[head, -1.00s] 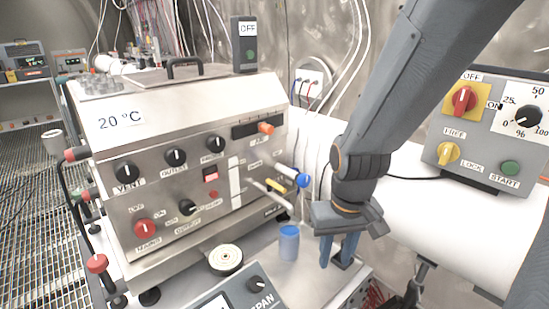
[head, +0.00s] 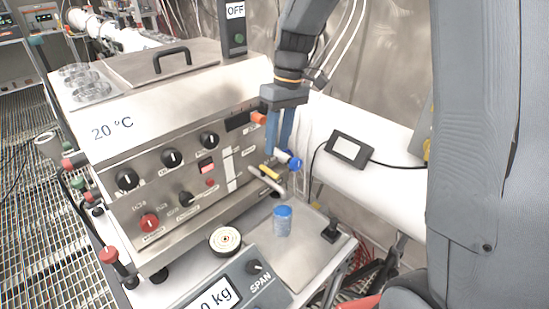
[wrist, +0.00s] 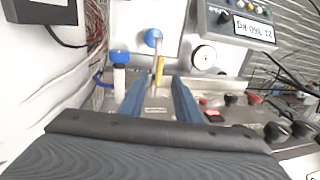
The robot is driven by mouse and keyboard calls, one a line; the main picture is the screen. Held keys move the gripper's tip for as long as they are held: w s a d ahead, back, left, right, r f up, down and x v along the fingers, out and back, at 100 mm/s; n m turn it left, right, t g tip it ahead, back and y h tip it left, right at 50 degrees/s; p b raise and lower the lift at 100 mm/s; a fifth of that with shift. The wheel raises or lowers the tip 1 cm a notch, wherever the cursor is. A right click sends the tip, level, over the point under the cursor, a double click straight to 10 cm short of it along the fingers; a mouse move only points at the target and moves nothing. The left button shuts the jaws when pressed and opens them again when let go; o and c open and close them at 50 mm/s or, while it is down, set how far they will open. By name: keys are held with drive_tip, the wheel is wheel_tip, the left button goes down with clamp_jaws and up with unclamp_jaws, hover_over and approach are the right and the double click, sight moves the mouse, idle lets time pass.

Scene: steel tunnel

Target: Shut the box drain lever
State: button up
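The steel box (head: 190,110) has a bent drain pipe (head: 279,187) at its lower right front. A yellow lever (head: 269,172) sits beside the pipe, and it also shows in the wrist view (wrist: 159,70). My gripper (head: 277,153) points down just in front of the box, close above the lever. In the wrist view its two blue fingers (wrist: 161,80) are apart, with the lever and pipe seen between them. I cannot tell whether a finger touches the lever.
A blue-capped white fitting (head: 294,163) sticks out right of the lever. A scale (head: 235,287) and a round dial (head: 225,240) are in front. A small display (head: 349,150) rests on the white pipe.

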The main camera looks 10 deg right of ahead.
sight(272, 172)
drive_tip(key=f, duration=0.2)
drive_tip(key=f+p, duration=0.1)
drive_tip(key=f, duration=0.1)
drive_tip(key=a+f+p, duration=0.1)
drive_tip(key=f, duration=0.2)
drive_tip(key=shift+s+a+f, duration=0.1)
drive_tip(key=shift+s, duration=0.3)
drive_tip(key=shift+c, duration=0.2)
clamp_jaws()
